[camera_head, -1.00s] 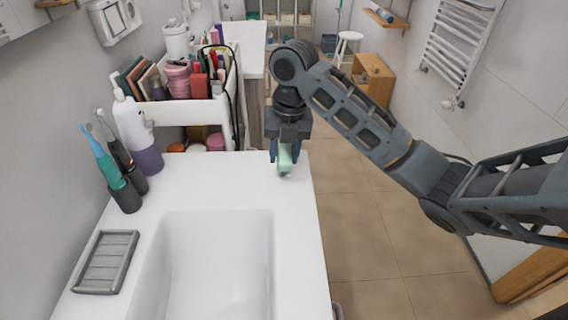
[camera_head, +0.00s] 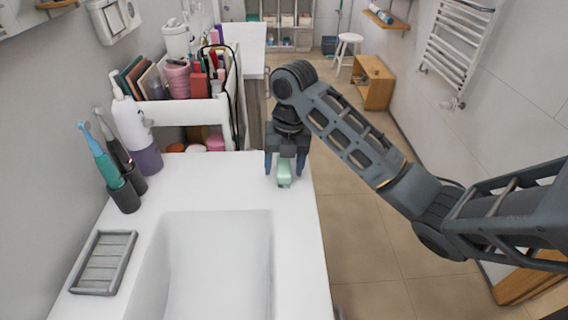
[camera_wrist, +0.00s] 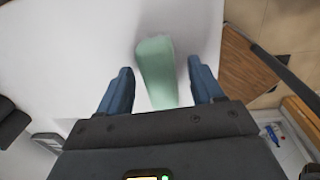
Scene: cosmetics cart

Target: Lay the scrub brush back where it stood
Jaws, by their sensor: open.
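The scrub brush (camera_head: 284,174) is a pale green piece at the far right of the white counter, near its right edge. It also shows in the wrist view (camera_wrist: 157,68), lying between my fingers with a gap on each side. My gripper (camera_head: 286,172) is open above and around the brush, pointing down, and the fingers do not touch it. In the wrist view my gripper (camera_wrist: 160,82) has its two blue fingers spread. The brush's near end is hidden behind my gripper's body in the wrist view.
A white sink basin (camera_head: 217,265) lies in front of the brush. A grey soap dish (camera_head: 104,262), toothbrush holders (camera_head: 125,195) and a pump bottle (camera_head: 134,130) stand at the left. A filled white cart (camera_head: 190,112) stands behind the counter. The counter left of the brush is clear.

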